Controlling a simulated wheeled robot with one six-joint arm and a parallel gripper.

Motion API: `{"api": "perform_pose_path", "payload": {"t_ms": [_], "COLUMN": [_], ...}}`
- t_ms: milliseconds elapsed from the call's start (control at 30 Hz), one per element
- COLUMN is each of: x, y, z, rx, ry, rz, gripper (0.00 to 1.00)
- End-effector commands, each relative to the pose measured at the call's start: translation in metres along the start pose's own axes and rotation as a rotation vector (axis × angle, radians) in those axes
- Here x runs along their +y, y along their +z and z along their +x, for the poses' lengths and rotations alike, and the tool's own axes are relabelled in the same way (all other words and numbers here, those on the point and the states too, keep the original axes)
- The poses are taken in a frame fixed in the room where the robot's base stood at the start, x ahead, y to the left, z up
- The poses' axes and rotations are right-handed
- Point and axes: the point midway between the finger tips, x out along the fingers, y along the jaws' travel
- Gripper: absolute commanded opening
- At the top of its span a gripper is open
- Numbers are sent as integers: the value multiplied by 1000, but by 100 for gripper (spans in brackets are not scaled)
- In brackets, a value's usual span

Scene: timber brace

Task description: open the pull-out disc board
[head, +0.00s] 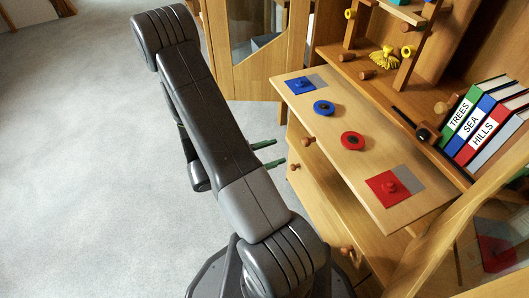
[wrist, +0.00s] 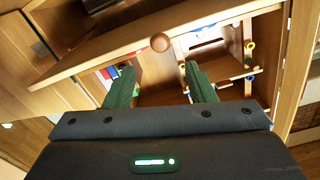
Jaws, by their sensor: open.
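The disc board (head: 335,128) is a flat light wooden panel at the front of the cabinet in the head view. On it are a blue square (head: 301,86), a blue disc (head: 323,107), a red disc (head: 352,141) and a red square (head: 388,187), each with a knob. A round wooden knob (head: 307,141) shows at its front edge; a knob also shows centrally in the wrist view (wrist: 160,42). My gripper (head: 280,151) has green fingers, open and empty, pointing at this knob from the left, apart from it. The fingers also show in the wrist view (wrist: 158,68).
Drawers (head: 330,205) with knobs are below the board. Books (head: 480,125) labelled TREES, SEA and HILLS stand on the shelf behind it, near pegs and a yellow tassel (head: 384,58). A wooden door (head: 240,60) stands at the back. Grey carpet (head: 80,150) is clear at left.

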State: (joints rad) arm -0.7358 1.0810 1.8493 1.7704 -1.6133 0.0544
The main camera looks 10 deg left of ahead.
Motion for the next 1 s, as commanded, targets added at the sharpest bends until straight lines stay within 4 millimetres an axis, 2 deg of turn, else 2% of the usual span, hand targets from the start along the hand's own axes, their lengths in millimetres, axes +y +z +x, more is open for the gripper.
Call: {"api": "perform_pose_path", "payload": {"t_ms": [100,300,833,1000], "x": [-1,0,0,0], "y": [-1,0,0,1], "z": [-14,-24,-24,-15], "rx": [-1,0,0,0], "ry": [-2,0,1,3], "rz": [0,0,0,0], "gripper": [50,50,50,50]}}
